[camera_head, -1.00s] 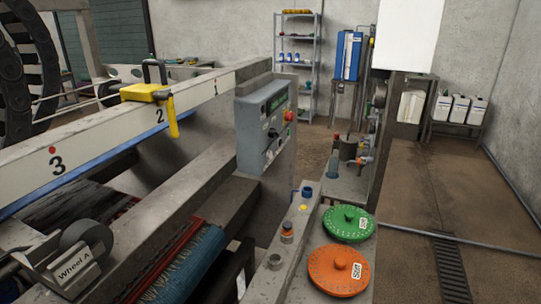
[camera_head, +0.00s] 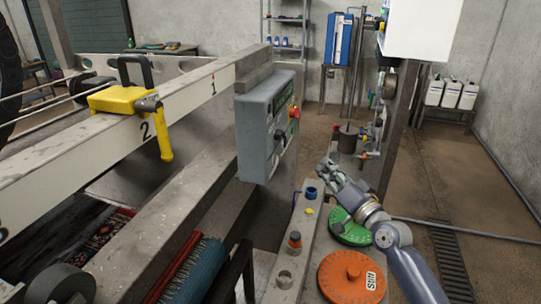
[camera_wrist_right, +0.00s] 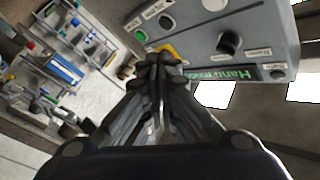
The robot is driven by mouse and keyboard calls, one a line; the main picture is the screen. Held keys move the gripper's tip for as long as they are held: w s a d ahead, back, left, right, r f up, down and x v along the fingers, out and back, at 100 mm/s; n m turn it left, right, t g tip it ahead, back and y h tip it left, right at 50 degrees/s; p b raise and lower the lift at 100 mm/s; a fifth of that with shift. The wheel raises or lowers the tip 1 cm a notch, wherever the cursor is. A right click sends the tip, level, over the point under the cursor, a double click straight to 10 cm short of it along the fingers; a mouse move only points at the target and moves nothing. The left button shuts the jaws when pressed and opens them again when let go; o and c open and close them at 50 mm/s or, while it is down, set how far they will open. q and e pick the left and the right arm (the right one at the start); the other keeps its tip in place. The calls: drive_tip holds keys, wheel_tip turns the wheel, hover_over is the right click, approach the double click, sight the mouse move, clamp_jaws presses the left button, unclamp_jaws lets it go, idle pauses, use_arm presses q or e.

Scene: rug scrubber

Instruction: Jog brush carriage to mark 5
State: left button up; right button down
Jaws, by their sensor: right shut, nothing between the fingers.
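The grey control box (camera_head: 265,130) stands at the end of the white beam (camera_head: 60,180). In the right wrist view its face (camera_wrist_right: 235,40) shows a green button (camera_wrist_right: 141,36), a black knob (camera_wrist_right: 229,43) and a green display strip (camera_wrist_right: 238,74). A yellow block with a black handle (camera_head: 115,98) sits on the beam near mark 2, its yellow arm hanging down. Marks 1 and 2 show; mark 3 is cut at the left edge. A blue-bristled brush (camera_head: 190,272) lies below. My right gripper (camera_head: 328,170) is shut and empty, right of the box. My left gripper is out of view.
A narrow ledge with a blue-topped fitting (camera_head: 310,193) and an orange knob (camera_head: 294,240) runs below the box. Green (camera_head: 345,232) and orange (camera_head: 350,280) dials lie beside it, the green one partly behind my right arm. Open floor lies at right.

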sight(275, 160)
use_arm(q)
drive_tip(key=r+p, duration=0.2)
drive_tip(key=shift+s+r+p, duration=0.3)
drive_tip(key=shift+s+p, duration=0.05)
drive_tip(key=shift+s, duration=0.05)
use_arm(e)
drive_tip(key=w+a+r, duration=0.1)
drive_tip(key=w+a, duration=0.2)
drive_tip(key=a, duration=0.5)
drive_tip(key=shift+a, duration=0.25)
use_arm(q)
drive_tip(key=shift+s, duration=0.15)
use_arm(e)
drive_tip(key=shift+w, duration=0.1)
idle(0.7)
drive_tip(key=shift+a, duration=0.1)
drive_tip(key=shift+w+a, duration=0.15)
drive_tip(key=shift+a, duration=0.15)
